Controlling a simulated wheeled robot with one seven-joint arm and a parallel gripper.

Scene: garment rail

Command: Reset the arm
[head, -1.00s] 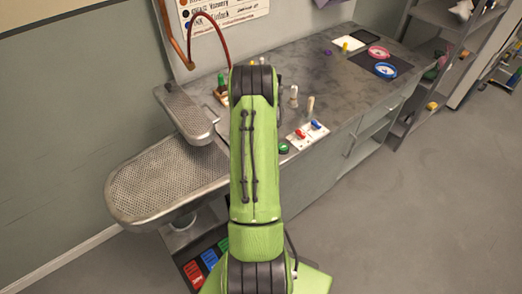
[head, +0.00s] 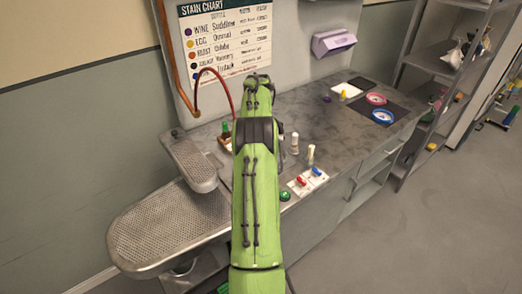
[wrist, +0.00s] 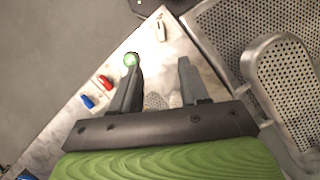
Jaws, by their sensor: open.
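My green arm (head: 256,200) reaches up the middle of the head view, over the workbench. My gripper (wrist: 158,75) shows in the wrist view with its two dark fingers spread apart and nothing between them. It hangs above the bench's front edge, between the perforated metal boards and the coloured switches. In the head view the gripper itself is hidden behind the arm.
Perforated boards (head: 170,226) lie left of the arm. A switch panel (head: 307,182) with red and blue switches and a green button (head: 285,196) are right. A red hose (head: 216,72) arches behind. Pink and blue rings (head: 383,116) lie farther right.

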